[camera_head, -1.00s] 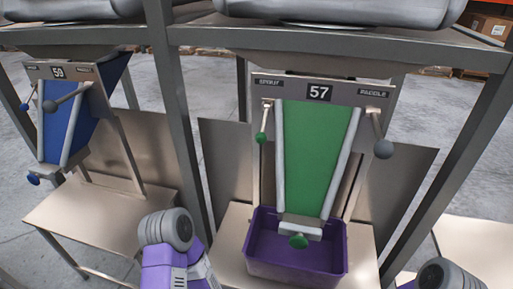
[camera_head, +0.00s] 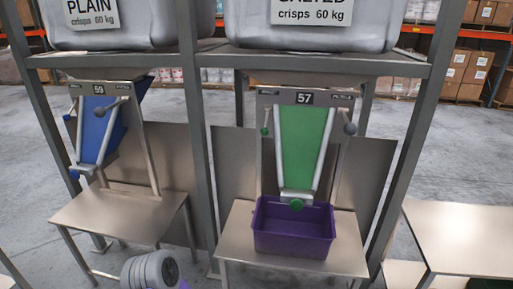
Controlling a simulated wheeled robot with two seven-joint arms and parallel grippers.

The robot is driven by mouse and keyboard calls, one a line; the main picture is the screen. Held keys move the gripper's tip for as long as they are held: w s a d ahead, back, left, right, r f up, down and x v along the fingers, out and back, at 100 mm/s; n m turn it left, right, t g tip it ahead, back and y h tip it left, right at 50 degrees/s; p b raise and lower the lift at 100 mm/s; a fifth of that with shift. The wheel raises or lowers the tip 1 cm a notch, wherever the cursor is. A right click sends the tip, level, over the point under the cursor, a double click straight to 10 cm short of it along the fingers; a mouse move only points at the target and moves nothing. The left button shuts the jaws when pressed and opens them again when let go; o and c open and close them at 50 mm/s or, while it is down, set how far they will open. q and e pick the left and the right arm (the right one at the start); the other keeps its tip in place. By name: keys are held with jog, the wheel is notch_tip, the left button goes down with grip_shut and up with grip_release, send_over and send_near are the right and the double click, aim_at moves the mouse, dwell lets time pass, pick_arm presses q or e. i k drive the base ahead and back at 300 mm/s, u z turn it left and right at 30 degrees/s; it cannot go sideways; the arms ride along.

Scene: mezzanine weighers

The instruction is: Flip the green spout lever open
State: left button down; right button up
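The green chute (camera_head: 303,140) numbered 57 stands right of centre. At its upper left, under a small label, a short lever with a green ball knob (camera_head: 265,131) hangs downward. A second green knob (camera_head: 297,204) sits on the grey gate at the chute's lower end. On the right side a lever with a grey ball (camera_head: 350,128) hangs by another label. A purple bin (camera_head: 292,245) stands under the chute's mouth, and its inside looks empty. Neither gripper shows; only a grey and purple part of my arm is at the bottom edge, well apart from the levers.
Grey frame posts (camera_head: 190,120) divide the stations. Big grey hoppers sit above. Another table (camera_head: 460,238) is at the right. Concrete floor is open behind.

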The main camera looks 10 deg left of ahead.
aim_at(264, 130)
jog(key=u, duration=1.45)
jog(key=i, duration=0.95)
jog(key=z, duration=1.95)
